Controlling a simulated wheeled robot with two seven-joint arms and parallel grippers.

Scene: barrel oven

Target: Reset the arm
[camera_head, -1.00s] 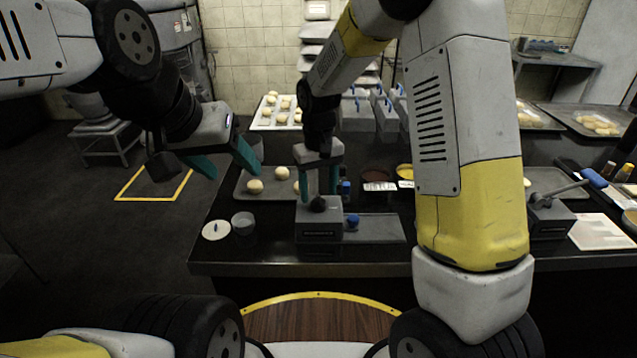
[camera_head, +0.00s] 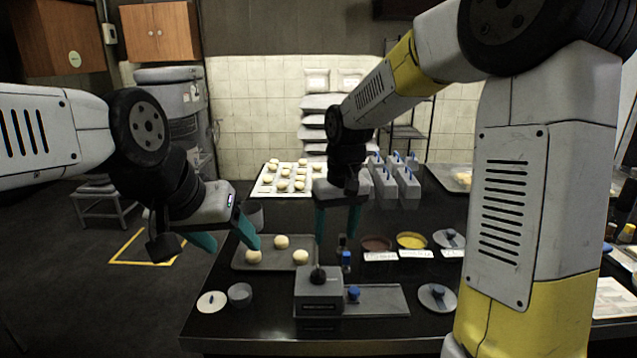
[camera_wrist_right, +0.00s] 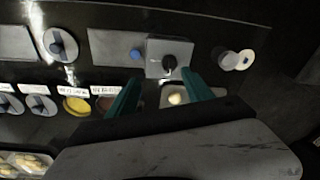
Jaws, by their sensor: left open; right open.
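My left gripper (camera_head: 226,243) is at the left in the head view, with its teal fingers apart and nothing between them. It hangs beside the left edge of the dark counter, near the dough tray. My right gripper (camera_head: 337,222) points down over the middle of the counter, open and empty. In the right wrist view its two teal fingers (camera_wrist_right: 160,97) are spread, above the counter. A grey box with a black knob (camera_head: 319,290) stands on the counter in front of the right gripper.
A grey tray (camera_head: 241,263) with dough balls lies at the counter's left. A small cup (camera_head: 240,294) and a white disc (camera_head: 211,302) sit near the left edge. Red (camera_head: 376,244) and yellow (camera_head: 411,241) bowls, grey containers (camera_head: 408,184) and a far white dough tray (camera_head: 265,190) lie behind.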

